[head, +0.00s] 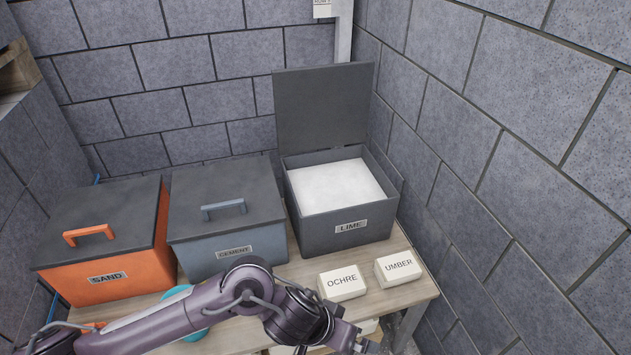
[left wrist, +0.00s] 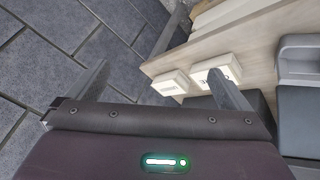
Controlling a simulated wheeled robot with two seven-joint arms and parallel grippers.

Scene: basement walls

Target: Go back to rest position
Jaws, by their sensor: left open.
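My left arm comes in from the left along the bottom of the head view. Its gripper (head: 362,341) is at the front edge of the wooden table, below the box marked OCHRE (head: 342,283), and is partly cut off by the frame. My right gripper is not in view.
On the table (head: 408,298) stand an orange SAND bin (head: 107,280) and a CEMENT bin (head: 234,252), both lidded, and an open LIME bin (head: 345,228) with white contents. A teal object (head: 178,297) is partly behind my arm. Block walls (head: 540,150) close the back and right.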

